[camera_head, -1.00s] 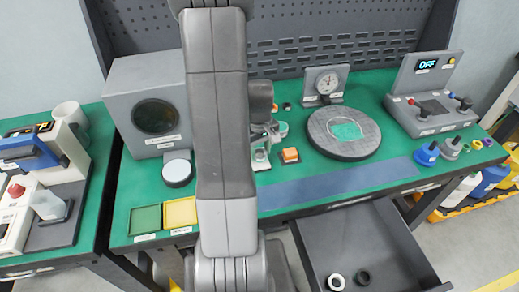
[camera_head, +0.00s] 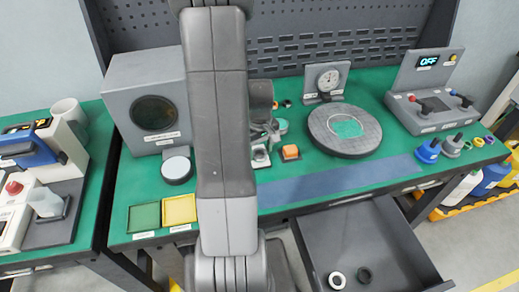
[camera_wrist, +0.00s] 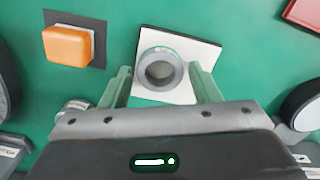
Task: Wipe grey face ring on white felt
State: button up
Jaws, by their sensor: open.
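The grey face ring (camera_wrist: 160,69) lies on the white felt (camera_wrist: 183,48), close to the near edge of the felt in the wrist view. My gripper (camera_wrist: 160,72) is open, with one green finger on each side of the ring. Gaps show between the fingers and the ring, so it is not held. In the head view the white felt (camera_head: 261,163) and the ring (camera_head: 260,154) show small at the bench middle, just right of my arm, which hides part of that area.
An orange block (camera_wrist: 67,46) on a dark pad sits beside the felt. A round grey plate (camera_head: 345,130), a dial gauge (camera_head: 328,82) and a control console (camera_head: 432,95) stand to the right. An open drawer (camera_head: 368,235) at the front holds a white and a black ring.

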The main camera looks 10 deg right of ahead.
jog(key=shift+c, duration=0.5)
jog(key=c, duration=0.7)
jog(key=shift+o, duration=1.3)
jog(key=shift+c, duration=1.3)
jog(key=shift+r+p, duration=0.45)
jog(key=shift+r, duration=0.15)
